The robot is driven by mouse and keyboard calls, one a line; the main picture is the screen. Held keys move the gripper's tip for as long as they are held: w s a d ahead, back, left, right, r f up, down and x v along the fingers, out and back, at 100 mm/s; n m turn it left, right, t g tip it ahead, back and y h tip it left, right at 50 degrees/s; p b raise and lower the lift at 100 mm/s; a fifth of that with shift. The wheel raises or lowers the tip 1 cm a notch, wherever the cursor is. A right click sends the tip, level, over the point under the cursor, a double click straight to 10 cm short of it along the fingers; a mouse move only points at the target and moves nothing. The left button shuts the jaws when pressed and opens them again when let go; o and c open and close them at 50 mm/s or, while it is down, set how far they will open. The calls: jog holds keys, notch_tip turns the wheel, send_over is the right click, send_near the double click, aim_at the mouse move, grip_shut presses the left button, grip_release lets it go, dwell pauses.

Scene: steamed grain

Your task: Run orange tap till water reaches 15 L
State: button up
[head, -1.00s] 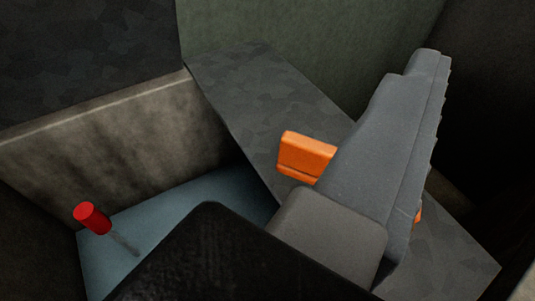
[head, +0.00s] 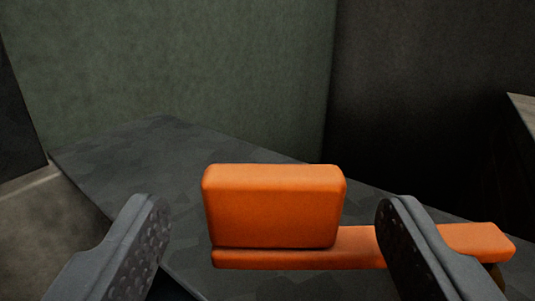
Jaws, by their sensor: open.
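The orange tap handle (head: 274,207) is in the middle of the head view, a thick upright block on a longer orange lever that runs to the right. My gripper (head: 268,235) is open, with one grey finger left of the orange block and the other to its right, in front of the lever. The block stands between the fingers, with a visible gap on both sides. The lever's right part passes behind the right finger and comes out beyond it. No water, spout or level mark shows now.
A dark grey mottled slab (head: 130,150) lies behind the tap. A green wall (head: 200,80) and a dark wall (head: 420,100) meet behind it. A pale edge (head: 30,210) shows at the left and another at the far right.

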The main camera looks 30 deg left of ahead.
aim_at(275, 215)
jog(key=shift+b+x, duration=0.35)
jog(key=shift+x, duration=1.35)
